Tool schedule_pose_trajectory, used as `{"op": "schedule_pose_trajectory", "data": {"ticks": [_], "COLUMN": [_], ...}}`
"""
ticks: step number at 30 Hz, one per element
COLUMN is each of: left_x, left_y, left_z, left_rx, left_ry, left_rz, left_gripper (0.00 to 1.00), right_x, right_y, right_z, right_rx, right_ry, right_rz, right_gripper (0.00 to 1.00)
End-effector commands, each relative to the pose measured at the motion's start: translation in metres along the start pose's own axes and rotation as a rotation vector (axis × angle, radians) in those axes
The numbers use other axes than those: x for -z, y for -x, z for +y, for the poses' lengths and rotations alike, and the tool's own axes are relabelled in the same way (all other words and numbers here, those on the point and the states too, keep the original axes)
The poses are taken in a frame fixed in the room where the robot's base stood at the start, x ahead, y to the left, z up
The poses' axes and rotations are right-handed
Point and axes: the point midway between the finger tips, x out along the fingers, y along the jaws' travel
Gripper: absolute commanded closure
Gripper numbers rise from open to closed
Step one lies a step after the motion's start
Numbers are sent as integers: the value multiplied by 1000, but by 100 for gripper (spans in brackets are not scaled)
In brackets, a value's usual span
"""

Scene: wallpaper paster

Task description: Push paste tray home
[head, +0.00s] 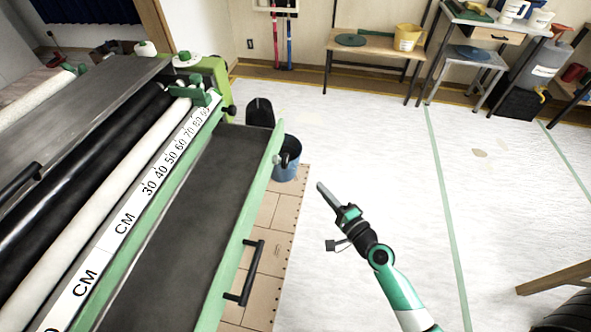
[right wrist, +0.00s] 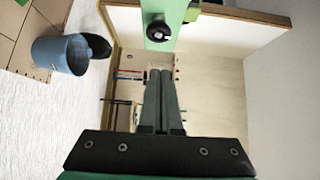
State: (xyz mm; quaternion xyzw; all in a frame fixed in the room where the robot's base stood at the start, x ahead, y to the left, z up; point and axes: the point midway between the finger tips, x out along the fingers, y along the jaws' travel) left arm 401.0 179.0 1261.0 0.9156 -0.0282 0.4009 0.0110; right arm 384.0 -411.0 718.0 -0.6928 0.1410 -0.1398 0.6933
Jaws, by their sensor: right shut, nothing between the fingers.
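The paste tray (head: 190,215) is a long dark-grey trough with a green front edge, in the left half of the head view. It sticks out from the wallpaper paster (head: 75,195), beside the white CM scale. My left gripper is not in view.
A blue bucket (head: 286,160) stands on the floor by the tray's far end, and it also shows in the right wrist view (right wrist: 60,54). A wooden bench (head: 370,45) and a side table (head: 468,58) stand at the back.

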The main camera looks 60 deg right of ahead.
Motion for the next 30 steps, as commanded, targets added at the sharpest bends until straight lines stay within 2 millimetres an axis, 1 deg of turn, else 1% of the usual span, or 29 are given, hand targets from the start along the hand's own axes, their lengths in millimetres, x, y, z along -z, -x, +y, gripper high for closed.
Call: {"op": "schedule_pose_trajectory", "data": {"ticks": [1, 10, 11, 12, 15, 19, 30], "left_x": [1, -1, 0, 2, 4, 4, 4], "left_y": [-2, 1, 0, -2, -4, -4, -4], "left_z": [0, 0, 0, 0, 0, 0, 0], "left_rx": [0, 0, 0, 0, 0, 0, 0], "left_ry": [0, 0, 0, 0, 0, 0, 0], "left_rz": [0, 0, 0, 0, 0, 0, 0], "left_gripper": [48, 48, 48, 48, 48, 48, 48], "right_x": [0, -1, -2, -10, -20, -28, -29], "right_y": [-11, -77, -82, -86, -96, -104, -105], "right_z": [-2, -1, -1, -3, -2, -1, -1], "right_rx": [3, 4, 2, 1, 1, 1, 2], "right_ry": [1, 1, 1, 0, 1, 1, 1], "right_rz": [-2, -2, -3, -5, -5, -3, -1], "right_gripper": [100, 100, 100, 100, 100, 100, 100]}}
